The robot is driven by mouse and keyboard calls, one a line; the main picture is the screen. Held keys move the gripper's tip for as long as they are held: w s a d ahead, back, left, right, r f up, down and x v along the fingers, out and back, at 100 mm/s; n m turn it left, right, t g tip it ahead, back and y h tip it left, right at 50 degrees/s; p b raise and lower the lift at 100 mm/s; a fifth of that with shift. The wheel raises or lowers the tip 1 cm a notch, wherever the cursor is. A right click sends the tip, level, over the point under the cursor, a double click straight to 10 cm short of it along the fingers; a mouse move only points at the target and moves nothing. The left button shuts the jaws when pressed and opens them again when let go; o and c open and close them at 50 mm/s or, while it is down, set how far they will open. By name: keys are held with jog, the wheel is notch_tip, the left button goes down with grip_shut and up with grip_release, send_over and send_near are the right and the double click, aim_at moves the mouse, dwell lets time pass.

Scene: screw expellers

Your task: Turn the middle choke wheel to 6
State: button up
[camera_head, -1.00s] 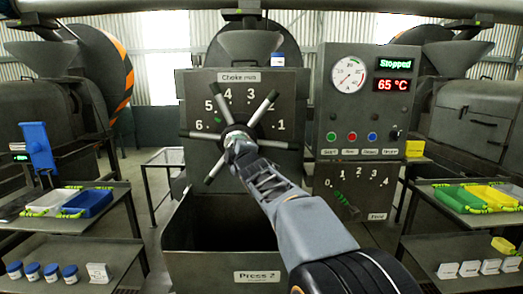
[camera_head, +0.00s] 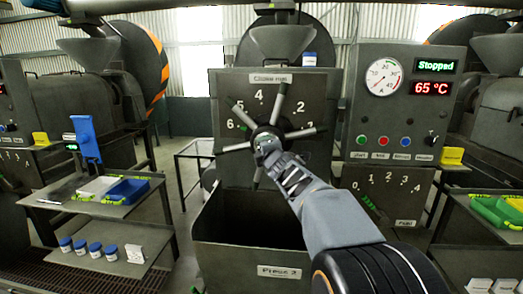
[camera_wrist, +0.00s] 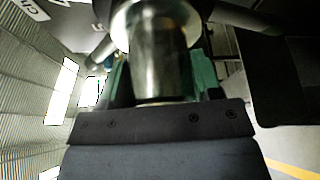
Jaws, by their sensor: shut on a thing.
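The middle choke wheel (camera_head: 299,133) is a dark hub with several grey spokes on the press front, below the label "Choke mm". My gripper (camera_head: 267,147) is shut at the wheel's centre, and the arm hides the lower right of the wheel. In the wrist view a shiny metal cylinder (camera_wrist: 160,60) of the wheel lies between my jaws (camera_wrist: 160,95). A small green mark (camera_head: 244,127) beside the hub lies close to the 6.
A control panel (camera_head: 403,105) reading "Stopped" and 65 °C stands right of the wheel. An open bin (camera_head: 250,272) marked "Press 2" is below.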

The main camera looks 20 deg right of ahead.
jog(key=shift+r, duration=0.2)
jog(key=o, duration=1.3)
jog(key=shift+f, duration=0.15)
jog(key=s, duration=0.4)
jog(key=s+a+p, duration=0.1)
jog(key=s, duration=0.4)
jog(key=s+a+p, duration=0.1)
jog(key=s, duration=0.3)
jog(key=shift+s+r, duration=0.3)
jog(key=shift+r, duration=0.1)
